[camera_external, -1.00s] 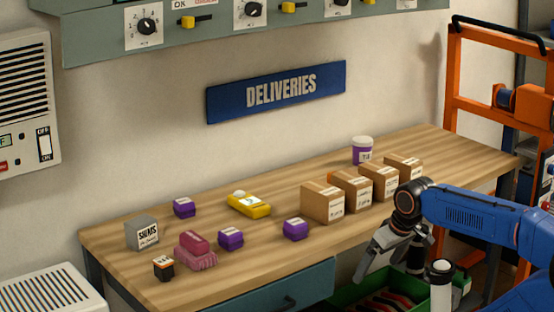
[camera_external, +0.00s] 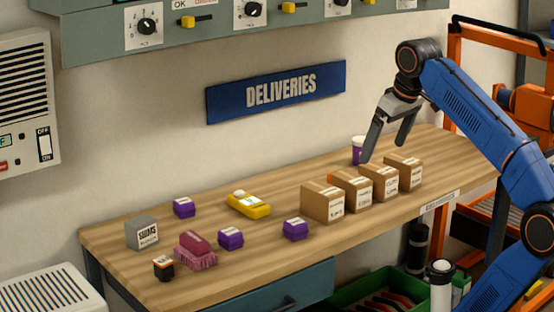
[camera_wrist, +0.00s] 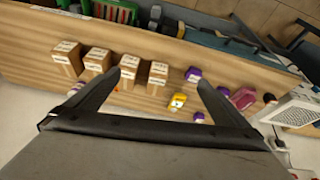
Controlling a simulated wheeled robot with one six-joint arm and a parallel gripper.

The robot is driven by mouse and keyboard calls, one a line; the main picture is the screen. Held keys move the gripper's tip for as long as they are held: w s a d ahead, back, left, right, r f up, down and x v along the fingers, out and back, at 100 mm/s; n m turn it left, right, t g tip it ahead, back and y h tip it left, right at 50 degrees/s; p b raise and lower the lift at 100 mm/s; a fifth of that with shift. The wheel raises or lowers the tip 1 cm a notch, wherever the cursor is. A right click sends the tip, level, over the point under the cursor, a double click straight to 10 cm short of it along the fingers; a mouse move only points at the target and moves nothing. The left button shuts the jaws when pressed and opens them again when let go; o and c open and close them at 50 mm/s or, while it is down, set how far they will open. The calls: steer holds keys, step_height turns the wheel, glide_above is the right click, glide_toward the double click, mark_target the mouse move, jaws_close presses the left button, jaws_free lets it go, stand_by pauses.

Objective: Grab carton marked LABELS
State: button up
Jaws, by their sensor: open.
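Several brown cartons stand in a row on the wooden bench: a left one (camera_external: 322,202), a second (camera_external: 350,190), a third (camera_external: 379,182) and a right one (camera_external: 404,173). Each has print on its front, too small to read surely, so I cannot tell which is marked LABELS. My gripper (camera_external: 385,152) is open and empty, pointing down above the right part of the row, touching none. In the wrist view the cartons show beyond and between the fingers, one (camera_wrist: 158,77) between the tips and another (camera_wrist: 67,58) at far left.
A purple and white tub (camera_external: 358,150) stands behind the cartons, close to my gripper. A yellow item (camera_external: 249,205), purple boxes (camera_external: 295,229), a pink item (camera_external: 195,250) and a grey SHIMS box (camera_external: 142,233) lie left. The front bench strip (camera_external: 440,195) is clear.

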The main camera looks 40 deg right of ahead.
steer(key=w+d+r+n+g, duration=0.1)
steer(key=w+d+n+g, duration=0.15)
steer(key=w+n, duration=0.55)
steer(key=n+g, duration=0.2)
steer(key=n, duration=0.6)
glide_above(349, 177)
steer(key=f, duration=0.1)
step_height(349, 177, down, 18)
steer(key=shift+r, duration=0.2)
steer(key=shift+s+d+f, duration=0.15)
steer(key=shift+d+f, duration=0.05)
steer(key=shift+f, duration=1.1)
steer(key=shift+s+d+f, duration=0.1)
steer(key=shift+d+f, duration=0.05)
steer(key=shift+f, duration=1.15)
